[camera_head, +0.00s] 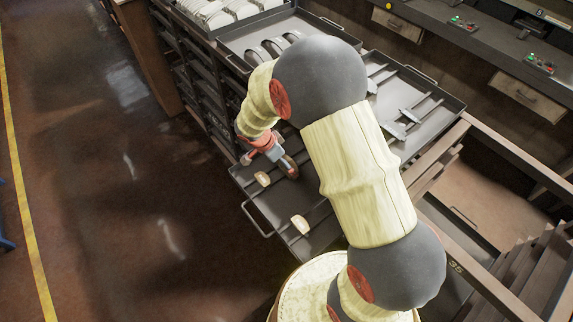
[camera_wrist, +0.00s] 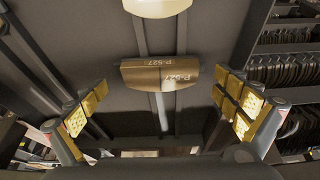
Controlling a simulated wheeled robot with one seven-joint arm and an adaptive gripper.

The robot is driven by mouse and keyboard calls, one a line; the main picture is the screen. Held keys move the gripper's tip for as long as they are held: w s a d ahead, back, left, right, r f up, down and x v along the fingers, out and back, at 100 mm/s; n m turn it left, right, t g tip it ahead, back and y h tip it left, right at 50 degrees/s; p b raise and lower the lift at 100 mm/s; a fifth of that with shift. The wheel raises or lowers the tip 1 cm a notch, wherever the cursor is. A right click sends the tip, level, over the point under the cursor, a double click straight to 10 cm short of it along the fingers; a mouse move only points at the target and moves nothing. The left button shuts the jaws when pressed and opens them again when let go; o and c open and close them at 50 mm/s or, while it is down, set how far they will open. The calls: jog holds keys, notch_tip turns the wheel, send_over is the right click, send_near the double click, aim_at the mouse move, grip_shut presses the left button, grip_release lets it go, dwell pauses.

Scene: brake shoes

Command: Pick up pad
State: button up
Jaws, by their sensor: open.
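A brown pad marked P-527 (camera_wrist: 160,73) lies in a dark tray (camera_wrist: 95,20), in the middle of the wrist view between and beyond my fingers. A pale pad (camera_wrist: 157,7) is cut off at the top edge, and another tan piece shows low in that view (camera_wrist: 155,153). In the head view, two tan pads lie in the lower tray, a nearer one (camera_head: 299,225) and one just below my gripper (camera_head: 262,179). My gripper (camera_head: 268,164) is over this tray; its spread yellow-padded fingers show in the wrist view (camera_wrist: 160,108) with nothing held.
Upper trays hold curved shoes (camera_head: 270,48) and metal parts (camera_head: 408,118). A rack (camera_wrist: 285,70) with many dark curved parts stands at the right of the wrist view. A workbench (camera_head: 475,45) runs along the back. The floor at left (camera_head: 100,180) is clear.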

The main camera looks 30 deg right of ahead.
jog(key=shift+d+f, duration=0.2)
jog(key=shift+f, duration=0.35)
jog(key=shift+c, duration=0.3)
jog(key=c, duration=1.5)
jog(key=shift+w+r, duration=0.1)
jog(key=shift+c, duration=0.4)
